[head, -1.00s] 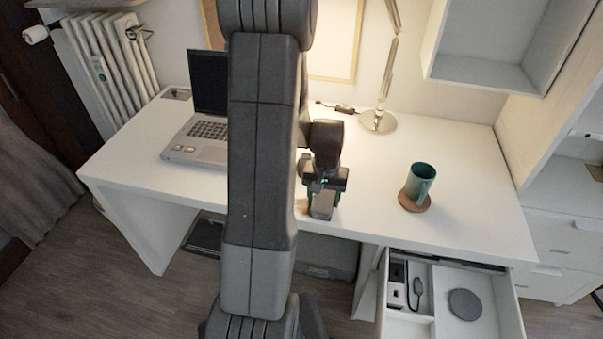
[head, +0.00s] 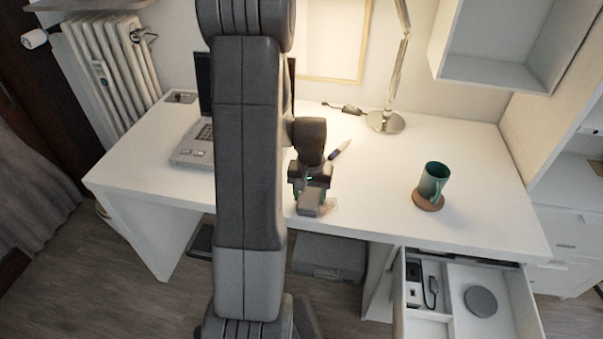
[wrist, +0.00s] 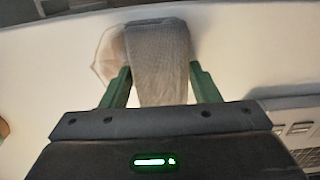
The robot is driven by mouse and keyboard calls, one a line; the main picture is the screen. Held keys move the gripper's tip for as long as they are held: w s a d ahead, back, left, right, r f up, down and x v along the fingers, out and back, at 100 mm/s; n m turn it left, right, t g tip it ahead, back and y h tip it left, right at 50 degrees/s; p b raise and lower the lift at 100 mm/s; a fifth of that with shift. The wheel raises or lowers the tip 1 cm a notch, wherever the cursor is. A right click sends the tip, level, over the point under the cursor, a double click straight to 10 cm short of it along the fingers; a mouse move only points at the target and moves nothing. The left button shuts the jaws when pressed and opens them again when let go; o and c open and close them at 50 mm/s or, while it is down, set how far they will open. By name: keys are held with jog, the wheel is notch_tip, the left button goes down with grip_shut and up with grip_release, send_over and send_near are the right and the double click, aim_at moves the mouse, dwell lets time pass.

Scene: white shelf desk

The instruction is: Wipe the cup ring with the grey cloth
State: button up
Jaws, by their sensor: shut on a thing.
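The grey cloth (head: 310,203) is a folded pad held between the green fingers of my gripper (head: 312,192), down at the desk's front part. In the wrist view the cloth (wrist: 158,62) fills the gap between the fingertips (wrist: 160,82). The cup ring (head: 330,205) shows as a faint brownish mark just right of the cloth. It also shows in the wrist view (wrist: 106,56), on the left of the cloth, which covers part of it.
A green cup (head: 433,182) stands on a brown coaster (head: 428,203) to the right. A lamp base (head: 385,122) and a pen (head: 340,150) lie behind. A laptop (head: 193,152) is partly hidden by my arm. An open drawer (head: 468,325) juts out at the front right.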

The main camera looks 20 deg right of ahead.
notch_tip(320, 180, up, 4)
jog(key=shift+f+p, duration=0.2)
jog(key=shift+p, duration=0.85)
jog(key=shift+a+r+p, duration=0.1)
jog(key=shift+r+p, duration=0.45)
jog(key=shift+r, duration=0.15)
jog(key=shift+r+p, duration=1.15)
jog(key=shift+r, duration=0.55)
